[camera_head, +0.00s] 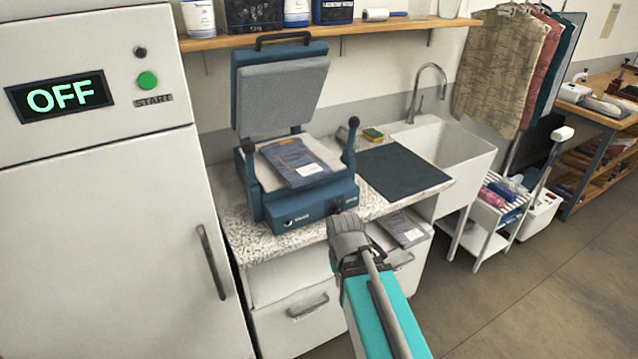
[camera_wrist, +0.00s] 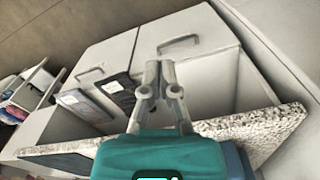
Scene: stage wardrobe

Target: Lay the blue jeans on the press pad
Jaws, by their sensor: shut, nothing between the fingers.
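The folded blue jeans (camera_head: 293,160), with a white label, lie flat on the light press pad (camera_head: 266,174) of the blue press. The press lid (camera_head: 283,98) stands raised behind them. My gripper (camera_wrist: 157,66) shows in the wrist view with its fingers together and nothing between them. It is in front of the worktop and cabinet, apart from the jeans. In the head view my own arm and wrist hide the fingertips. The jeans cannot be made out in the wrist view.
A dark mat (camera_head: 402,170) lies on the speckled worktop (camera_head: 240,235) beside the sink (camera_head: 450,142). A tall white machine (camera_head: 100,200) reading OFF stands left. Clothes (camera_head: 500,65) hang at right.

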